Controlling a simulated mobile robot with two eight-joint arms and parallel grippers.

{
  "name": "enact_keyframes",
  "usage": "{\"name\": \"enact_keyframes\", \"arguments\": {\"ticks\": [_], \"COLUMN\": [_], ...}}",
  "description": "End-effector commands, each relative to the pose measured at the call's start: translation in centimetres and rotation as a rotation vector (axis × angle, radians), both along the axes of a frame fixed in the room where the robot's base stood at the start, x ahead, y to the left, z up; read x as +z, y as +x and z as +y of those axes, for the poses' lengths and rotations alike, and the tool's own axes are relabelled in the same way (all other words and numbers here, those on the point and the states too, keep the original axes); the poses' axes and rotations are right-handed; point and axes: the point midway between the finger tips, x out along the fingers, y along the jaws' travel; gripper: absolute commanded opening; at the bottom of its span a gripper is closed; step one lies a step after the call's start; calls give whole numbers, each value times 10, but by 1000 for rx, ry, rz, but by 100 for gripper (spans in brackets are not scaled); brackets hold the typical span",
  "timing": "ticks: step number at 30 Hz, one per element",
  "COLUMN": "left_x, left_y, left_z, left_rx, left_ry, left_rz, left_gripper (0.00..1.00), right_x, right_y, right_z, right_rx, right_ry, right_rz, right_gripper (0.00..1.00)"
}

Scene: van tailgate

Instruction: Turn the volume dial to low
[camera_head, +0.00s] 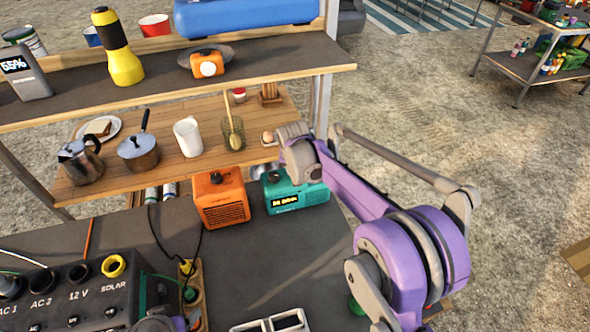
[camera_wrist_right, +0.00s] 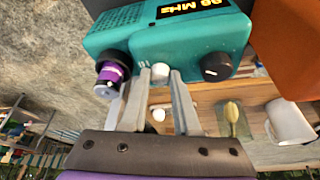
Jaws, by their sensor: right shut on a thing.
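A teal radio (camera_head: 296,194) with a lit frequency display stands on the dark worktop in the head view. The right wrist view shows the radio (camera_wrist_right: 190,45) upside down and close, with a black knob (camera_wrist_right: 216,67) and a small pale knob (camera_wrist_right: 160,73) on it. A purple and black round part (camera_wrist_right: 110,75) shows at its left. I cannot read which knob is the volume dial. My right gripper (camera_wrist_right: 161,78) is shut on the pale knob, one finger on either side. In the head view my right arm hides the gripper's hold. My left gripper is not in view.
An orange speaker-like box (camera_head: 221,199) stands left of the radio. Behind are a wooden shelf (camera_head: 215,162) with a moka pot (camera_head: 80,160), saucepan (camera_head: 138,152) and white jug (camera_head: 188,137). A black power unit (camera_head: 70,295) is at the front left. Clear worktop (camera_head: 270,265) lies before the radio.

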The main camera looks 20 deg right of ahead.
Motion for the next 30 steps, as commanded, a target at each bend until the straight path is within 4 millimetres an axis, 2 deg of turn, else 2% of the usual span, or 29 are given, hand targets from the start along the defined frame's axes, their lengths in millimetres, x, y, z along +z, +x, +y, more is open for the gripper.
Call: {"name": "enact_keyframes", "arguments": {"ticks": [9,10,15,25,30], "left_x": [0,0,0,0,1], "left_y": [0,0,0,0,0], "left_z": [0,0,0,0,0], "left_rx": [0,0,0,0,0], "left_ry": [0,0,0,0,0], "left_rz": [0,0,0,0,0], "left_gripper": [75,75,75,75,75], "right_x": [0,0,0,2,22], "right_y": [0,0,0,-1,-9], "right_z": [0,0,0,0,3], "right_rx": [-1,-1,0,0,1], "right_ry": [0,0,-1,0,0], "right_rz": [2,2,1,1,0], "right_gripper": [0,32,60,60,60]}}
